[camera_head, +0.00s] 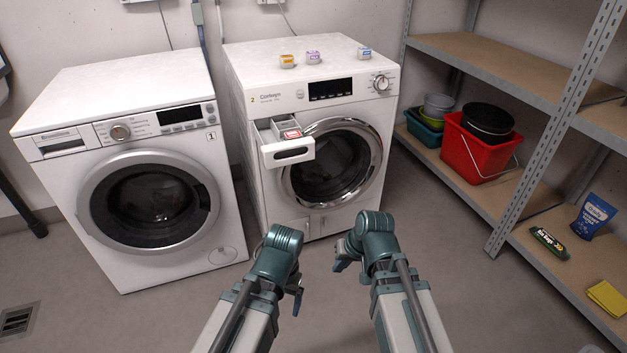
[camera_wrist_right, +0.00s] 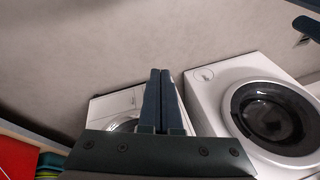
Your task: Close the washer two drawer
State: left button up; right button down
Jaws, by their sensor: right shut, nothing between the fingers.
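Washer two (camera_head: 265,190), marked with a 2, is the right-hand machine against the back wall. Its detergent drawer (camera_head: 272,157) is pulled out at the upper left of the front, with a red-marked item or insert inside. Its round door (camera_head: 335,165) is closed. My right gripper (camera_head: 342,266) is shut and empty, low in front of washer two and apart from the drawer. The right wrist view shows its two fingers (camera_wrist_right: 160,88) together. My left gripper (camera_head: 297,302) is below and left of it, mostly hidden by its own wrist, so its jaws are unclear.
Washer one (camera_head: 60,190) stands on the left with its drawer shut. Small boxes (camera_head: 313,57) sit on top of washer two. A shelf rack (camera_head: 470,195) on the right holds a red bucket (camera_head: 470,155) and packets. Floor between my arms and the washers is clear.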

jog(key=w+a+r+m+t+y+b, duration=0.3)
jog(key=w+a+r+m+t+y, duration=0.25)
jog(key=w, duration=0.45)
pick_arm(q)
notch_tip(320, 180, down, 6)
jog(key=shift+r, duration=0.2)
pick_arm(e)
jog(key=w+d+r+m+t+h, duration=0.2)
jog(key=w+d+r+m+t, duration=0.2)
jog(key=r+m+t, duration=0.5)
jog(key=shift+w+d+r+h, duration=0.2)
jog(key=shift+w+r+h, duration=0.15)
jog(key=shift+w, duration=0.4)
jog(key=shift+w, duration=0.1)
